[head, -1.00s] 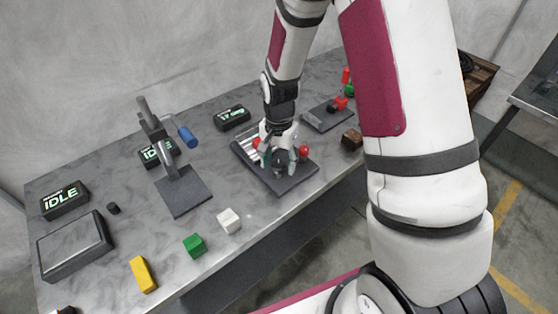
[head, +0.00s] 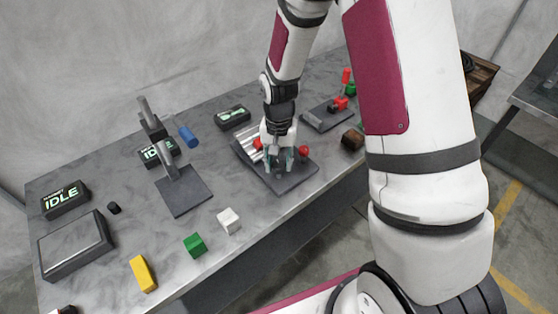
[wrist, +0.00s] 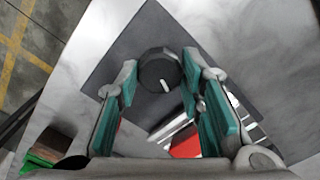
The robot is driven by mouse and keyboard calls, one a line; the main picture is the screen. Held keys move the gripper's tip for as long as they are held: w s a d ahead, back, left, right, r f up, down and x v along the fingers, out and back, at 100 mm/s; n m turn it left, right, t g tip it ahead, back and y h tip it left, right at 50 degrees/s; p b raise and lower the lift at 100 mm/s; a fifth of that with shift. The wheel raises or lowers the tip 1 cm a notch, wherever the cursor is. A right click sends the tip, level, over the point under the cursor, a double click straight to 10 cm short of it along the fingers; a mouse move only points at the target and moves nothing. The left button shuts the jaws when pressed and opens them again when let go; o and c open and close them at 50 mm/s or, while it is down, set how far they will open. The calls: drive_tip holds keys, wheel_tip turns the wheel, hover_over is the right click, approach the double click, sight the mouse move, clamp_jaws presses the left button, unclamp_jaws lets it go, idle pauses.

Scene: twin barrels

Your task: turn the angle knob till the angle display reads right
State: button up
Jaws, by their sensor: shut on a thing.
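The angle knob (wrist: 157,70) is round and black with a white pointer mark, on a dark base plate (head: 283,184). In the wrist view its pointer slants down and slightly right. My gripper (head: 279,162) is over the plate, pointing down. In the wrist view my gripper (wrist: 160,82) has its teal-padded fingers on both sides of the knob, shut on it. In the head view the fingers mostly hide the knob. A small dark display (head: 232,117) stands behind the plate with pale green markings, too small to read for sure.
Red balls (head: 303,150) flank the gripper on the plate. A lever press (head: 160,145) with a blue handle stands left. Another plate (head: 322,118) with red parts is right. Green (head: 195,245), white (head: 229,220) and yellow (head: 143,274) blocks lie in front.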

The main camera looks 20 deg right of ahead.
sight(279, 163)
drive_tip(key=shift+n, duration=0.4)
drive_tip(key=o, duration=1.1)
drive_tip(key=shift+o, duration=0.2)
wheel_tip(279, 163, up, 12)
drive_tip(key=s+r+n+t, duration=0.2)
drive_tip(key=s+r, duration=0.6)
drive_tip(key=r, duration=0.5)
drive_tip(key=s+r+n+t, duration=0.1)
drive_tip(key=s+r, duration=0.2)
drive_tip(key=s, duration=0.3)
drive_tip(key=s+r+n+t, duration=0.2)
drive_tip(key=s+r, duration=0.1)
drive_tip(key=s, duration=0.4)
drive_tip(key=shift+s, duration=0.3)
